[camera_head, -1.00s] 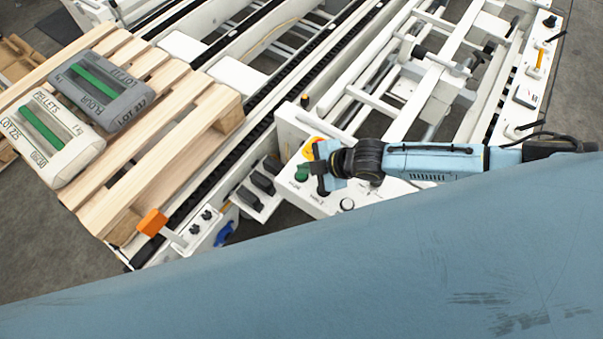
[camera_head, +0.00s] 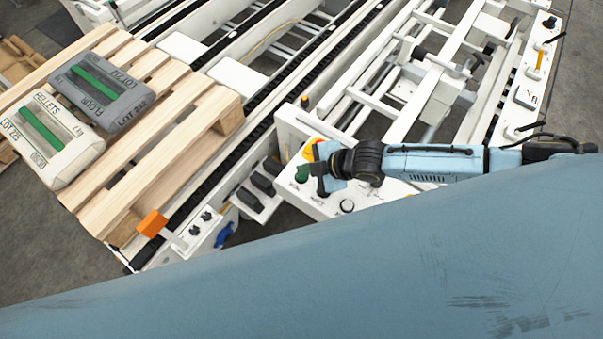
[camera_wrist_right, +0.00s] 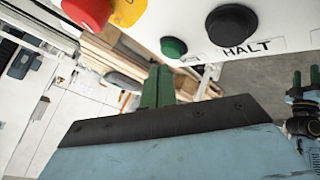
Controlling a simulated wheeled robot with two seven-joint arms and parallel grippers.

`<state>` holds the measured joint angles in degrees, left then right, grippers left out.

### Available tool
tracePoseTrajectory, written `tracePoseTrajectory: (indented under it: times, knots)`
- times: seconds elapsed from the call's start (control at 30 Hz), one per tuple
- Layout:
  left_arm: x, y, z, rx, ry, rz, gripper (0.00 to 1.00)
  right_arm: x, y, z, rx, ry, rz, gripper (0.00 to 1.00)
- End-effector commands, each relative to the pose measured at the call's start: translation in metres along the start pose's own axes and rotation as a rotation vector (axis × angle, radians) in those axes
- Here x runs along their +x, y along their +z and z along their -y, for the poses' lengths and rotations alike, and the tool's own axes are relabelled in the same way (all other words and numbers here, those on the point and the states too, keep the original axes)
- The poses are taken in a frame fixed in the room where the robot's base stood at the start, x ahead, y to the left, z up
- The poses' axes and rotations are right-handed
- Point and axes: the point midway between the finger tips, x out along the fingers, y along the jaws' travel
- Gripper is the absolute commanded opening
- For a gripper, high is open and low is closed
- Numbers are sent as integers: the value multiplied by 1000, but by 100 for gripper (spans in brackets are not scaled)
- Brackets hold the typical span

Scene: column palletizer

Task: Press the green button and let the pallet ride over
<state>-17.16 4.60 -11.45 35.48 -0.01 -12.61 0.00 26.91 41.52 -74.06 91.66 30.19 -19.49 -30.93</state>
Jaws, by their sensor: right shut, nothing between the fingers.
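The green button (camera_wrist_right: 174,46) is on the white control panel (camera_wrist_right: 290,20), left of a black button (camera_wrist_right: 231,25) labelled HALT in the right wrist view. My right gripper (camera_head: 302,173) is over the panel in the head view, its green fingers shut and empty. In the right wrist view its fingertips (camera_wrist_right: 159,72) are close beside the green button; I cannot tell whether they touch it. The pallet (camera_head: 165,165) lies at the left, bearing a grey flour bag (camera_head: 125,100) and a white pellets bag (camera_head: 80,145). My left gripper (camera_wrist_right: 306,78) shows at the wrist view's right edge, fingers apart.
A red stop button (camera_wrist_right: 88,12) on a yellow base (camera_wrist_right: 127,10) is close by on the panel. White conveyor frames with dark chains (camera_head: 290,95) run diagonally behind it. An orange block (camera_head: 152,223) is near the pallet's front corner.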

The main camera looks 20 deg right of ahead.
Motion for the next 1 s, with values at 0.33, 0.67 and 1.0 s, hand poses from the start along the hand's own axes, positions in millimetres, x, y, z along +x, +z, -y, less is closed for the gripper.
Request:
tracePoseTrajectory:
  times: [0.33, 0.67, 1.0]
  knots:
    - [0, 0, 0, 0, 0, 0, 45, 0, 0, 0, 0, 0, 0, 0]
    - [0, 0, 0, 0, 0, 0, 45, 0, 0, 0, 0, 0, 0, 0]
    - [5, 1, 0, 0, 0, 0, 45, 6, 5, 5, 0, 0, 0, 0]
